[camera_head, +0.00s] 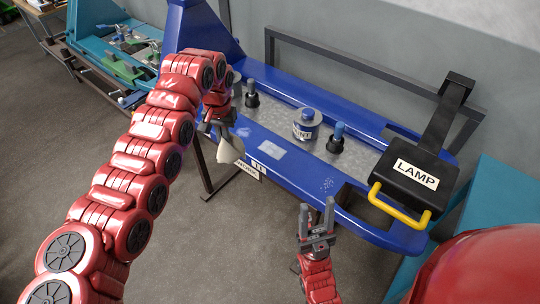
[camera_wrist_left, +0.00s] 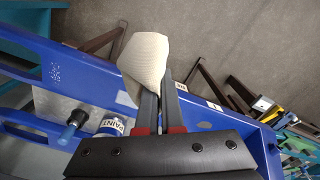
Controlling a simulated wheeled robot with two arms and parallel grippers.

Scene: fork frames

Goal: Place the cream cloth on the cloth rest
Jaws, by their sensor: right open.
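The cream cloth (camera_head: 231,149) hangs from my left gripper (camera_head: 221,126), in front of the blue bench's near edge. In the left wrist view the cloth (camera_wrist_left: 144,60) is bunched at the tips of the left fingers (camera_wrist_left: 162,98), which are close together on it. A pale, flat patch (camera_head: 271,149) lies on the bench's near rim, right of the cloth; I cannot tell whether it is the cloth rest. My right gripper (camera_head: 317,217) is open and empty, pointing up before the bench's front edge.
The blue bench (camera_head: 300,186) has a grey metal top with a paint can (camera_head: 304,124), a dark blue-topped bottle (camera_head: 336,139) and another dark bottle (camera_head: 251,95). A black lamp box (camera_head: 410,172) with a yellow handle (camera_head: 399,206) stands at the right. Open floor lies in front.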

